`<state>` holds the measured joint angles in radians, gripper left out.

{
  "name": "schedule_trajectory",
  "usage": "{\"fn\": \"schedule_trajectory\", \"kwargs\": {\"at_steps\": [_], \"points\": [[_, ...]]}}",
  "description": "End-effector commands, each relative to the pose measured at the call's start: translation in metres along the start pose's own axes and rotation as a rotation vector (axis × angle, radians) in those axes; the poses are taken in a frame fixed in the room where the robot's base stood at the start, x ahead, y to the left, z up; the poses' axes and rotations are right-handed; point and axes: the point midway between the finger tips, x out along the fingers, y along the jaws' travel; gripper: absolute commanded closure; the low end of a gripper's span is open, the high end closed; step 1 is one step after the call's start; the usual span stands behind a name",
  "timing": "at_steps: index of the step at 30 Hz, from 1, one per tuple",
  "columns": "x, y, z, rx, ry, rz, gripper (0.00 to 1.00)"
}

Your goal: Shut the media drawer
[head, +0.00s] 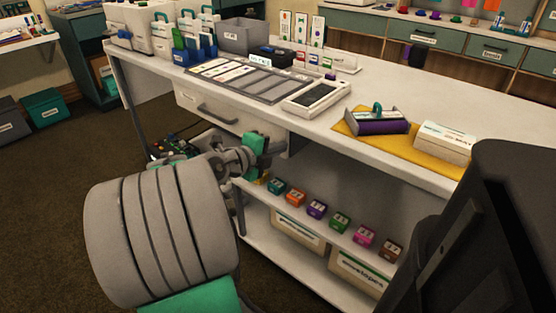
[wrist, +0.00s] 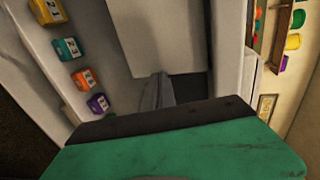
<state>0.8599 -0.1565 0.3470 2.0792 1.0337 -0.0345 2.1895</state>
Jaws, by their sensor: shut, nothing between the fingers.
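A pale drawer front (head: 200,105) with a dark bar handle (head: 217,115) sits under the white counter's front edge in the head view. I cannot read a label on it, nor tell exactly how far it stands out. My gripper (head: 279,147) is shut and empty near the drawer's right end, below the counter edge. Its grey fingers (wrist: 157,90) also show in the wrist view, pointing towards a pale panel (wrist: 180,35) with a dark recess beside it. I cannot tell whether the fingertips touch the panel. My arm hides part of the area below the drawer.
The white counter (head: 400,160) carries trays, a purple roller and a white box on a yellow mat. Several coloured blocks (head: 340,221) stand on the shelf below, above labelled bins (head: 360,274). Brown floor (head: 50,190) is clear at the left.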

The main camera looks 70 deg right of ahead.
Motion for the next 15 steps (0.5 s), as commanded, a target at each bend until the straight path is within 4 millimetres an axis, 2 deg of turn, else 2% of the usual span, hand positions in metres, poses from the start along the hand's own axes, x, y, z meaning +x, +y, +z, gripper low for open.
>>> {"fn": "schedule_trajectory", "kwargs": {"at_steps": [4, 15], "points": [[0.0028, -0.0021, 0.0078, -0.006, -0.020, -0.004, 1.00], [-0.0007, -0.0031, 0.0074, 0.001, -0.021, -0.011, 1.00]]}}
